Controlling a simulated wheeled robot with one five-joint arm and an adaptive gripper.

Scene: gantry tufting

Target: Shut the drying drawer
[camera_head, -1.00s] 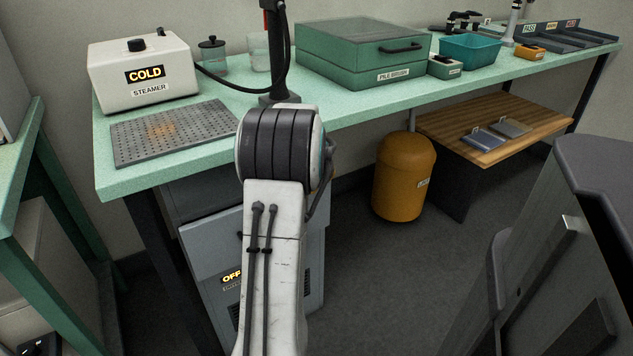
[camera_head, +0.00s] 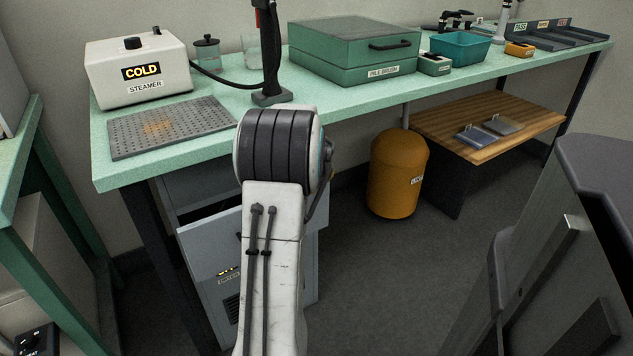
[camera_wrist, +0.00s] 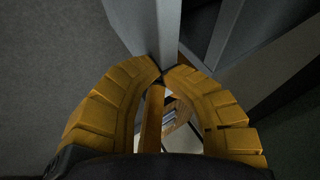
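The drying drawer (camera_head: 210,245) is in the grey cabinet under the green bench, partly behind my arm in the head view. Its front stands out from the cabinet, with a dark gap above it. A lit sign (camera_head: 228,272) shows only partly below the drawer front. Nothing held is visible.
The bench (camera_head: 150,177) carries a steamer (camera_head: 138,70), a perforated plate (camera_head: 170,127) and a green box (camera_head: 352,50). An orange bin (camera_head: 397,175) and a low wooden shelf (camera_head: 455,130) stand to the right. Dark floor is open between cabinet and bin.

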